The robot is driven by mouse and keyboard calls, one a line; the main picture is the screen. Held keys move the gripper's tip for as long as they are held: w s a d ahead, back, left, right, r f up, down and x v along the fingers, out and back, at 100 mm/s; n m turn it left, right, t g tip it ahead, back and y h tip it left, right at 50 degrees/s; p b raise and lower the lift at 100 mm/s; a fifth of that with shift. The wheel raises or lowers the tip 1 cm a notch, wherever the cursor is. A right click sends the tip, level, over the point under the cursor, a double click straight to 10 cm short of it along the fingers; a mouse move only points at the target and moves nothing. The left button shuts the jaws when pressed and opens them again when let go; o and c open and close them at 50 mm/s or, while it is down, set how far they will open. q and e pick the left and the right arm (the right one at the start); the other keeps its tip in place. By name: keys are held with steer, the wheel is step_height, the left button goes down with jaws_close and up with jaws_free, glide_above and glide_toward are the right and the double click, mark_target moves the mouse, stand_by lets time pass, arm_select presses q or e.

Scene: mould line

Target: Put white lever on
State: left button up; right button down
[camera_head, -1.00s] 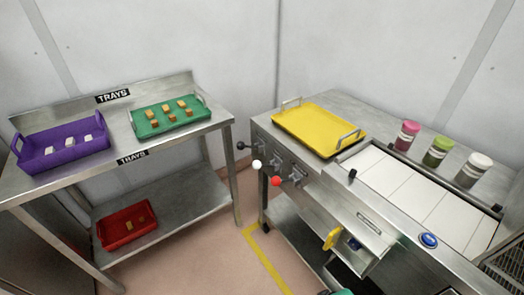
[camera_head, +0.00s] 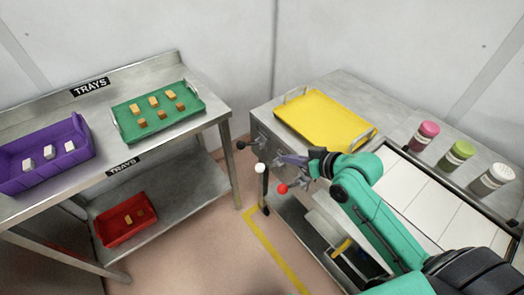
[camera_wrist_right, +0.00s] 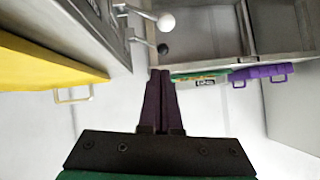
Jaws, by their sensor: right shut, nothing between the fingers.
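The white lever's round knob (camera_head: 260,168) sticks out from the front panel of the steel machine. It also shows in the right wrist view (camera_wrist_right: 166,22), on a metal rod. A black-knobbed lever (camera_head: 241,145) is to its left and a red-knobbed lever (camera_head: 282,188) to its right. My right gripper (camera_head: 283,159) is shut and empty, just right of the white knob in the head view and apart from it. In the wrist view its fingertips (camera_wrist_right: 160,74) point towards the black knob (camera_wrist_right: 162,49). Its fingers hide part of the lever panel. My left gripper is out of view.
A yellow tray (camera_head: 325,120) lies on the machine top behind my right arm. Several jars stand at the right. The steel table (camera_head: 200,118) at left holds a purple tray (camera_head: 85,142) and a green tray (camera_head: 190,123), with a red tray (camera_head: 112,234) below.

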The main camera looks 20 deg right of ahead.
steer(key=s+r, duration=0.1)
steer(key=s, duration=0.1)
steer(key=p, duration=0.2)
glide_above(269, 166)
steer(key=s+a, duration=0.2)
steer(key=s, duration=0.1)
step_height(269, 166, down, 10)
steer(key=r, duration=0.1)
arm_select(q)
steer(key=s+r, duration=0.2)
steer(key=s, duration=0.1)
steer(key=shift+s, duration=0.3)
arm_select(e)
steer(key=shift+s+d+f, duration=0.1)
steer(key=shift+f, duration=0.25)
